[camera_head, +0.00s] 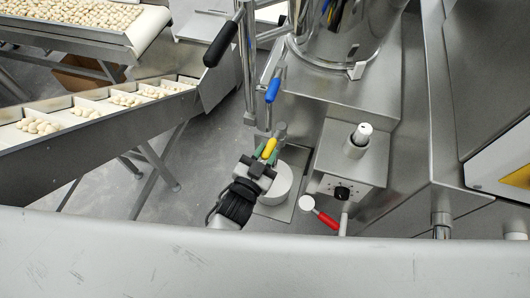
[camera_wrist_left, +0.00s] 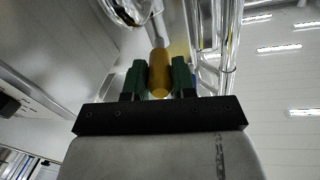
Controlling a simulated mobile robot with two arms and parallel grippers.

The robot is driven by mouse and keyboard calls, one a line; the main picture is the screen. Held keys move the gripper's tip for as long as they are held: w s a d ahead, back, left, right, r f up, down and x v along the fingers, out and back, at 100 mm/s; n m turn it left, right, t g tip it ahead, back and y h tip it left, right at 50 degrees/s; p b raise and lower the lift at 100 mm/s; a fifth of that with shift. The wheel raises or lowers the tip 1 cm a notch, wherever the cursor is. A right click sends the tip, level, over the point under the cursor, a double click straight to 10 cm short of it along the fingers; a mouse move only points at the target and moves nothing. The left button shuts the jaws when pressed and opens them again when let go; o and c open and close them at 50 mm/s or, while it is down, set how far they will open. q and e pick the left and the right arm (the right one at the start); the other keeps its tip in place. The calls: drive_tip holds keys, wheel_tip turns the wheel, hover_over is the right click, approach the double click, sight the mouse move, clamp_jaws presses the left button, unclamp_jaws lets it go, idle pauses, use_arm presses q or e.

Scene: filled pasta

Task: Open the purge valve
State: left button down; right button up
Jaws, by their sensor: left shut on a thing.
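A yellow valve handle (camera_head: 269,147) sits low on the pipework in the middle of the head view, below a blue handle (camera_head: 272,90). My left gripper (camera_head: 266,153) has dark green fingers and is shut on the yellow handle. In the left wrist view the yellow handle (camera_wrist_left: 159,73) stands between the two green fingers of the left gripper (camera_wrist_left: 160,78), one on each side. Its far end meets shiny metal pipework. No labels show which handle is the purge valve. My right gripper is not in view.
A conveyor (camera_head: 95,122) carrying filled pasta runs along the left. A black handle (camera_head: 221,44) hangs above the gripper. A steel control box (camera_head: 352,165) with a red lever (camera_head: 327,220) stands close on the right. A pale surface (camera_head: 260,265) spans the front.

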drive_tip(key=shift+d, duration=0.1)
use_arm(q)
drive_tip(key=c, duration=0.9)
unclamp_jaws()
drive_tip(key=shift+d, duration=0.1)
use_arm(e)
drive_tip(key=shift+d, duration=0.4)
use_arm(q)
drive_tip(key=b+v, duration=0.2)
drive_tip(key=v, duration=0.9)
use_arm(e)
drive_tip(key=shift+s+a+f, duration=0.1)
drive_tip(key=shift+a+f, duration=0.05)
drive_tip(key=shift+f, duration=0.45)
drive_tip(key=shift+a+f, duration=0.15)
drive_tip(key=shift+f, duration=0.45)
use_arm(q)
drive_tip(key=shift+w, duration=0.1)
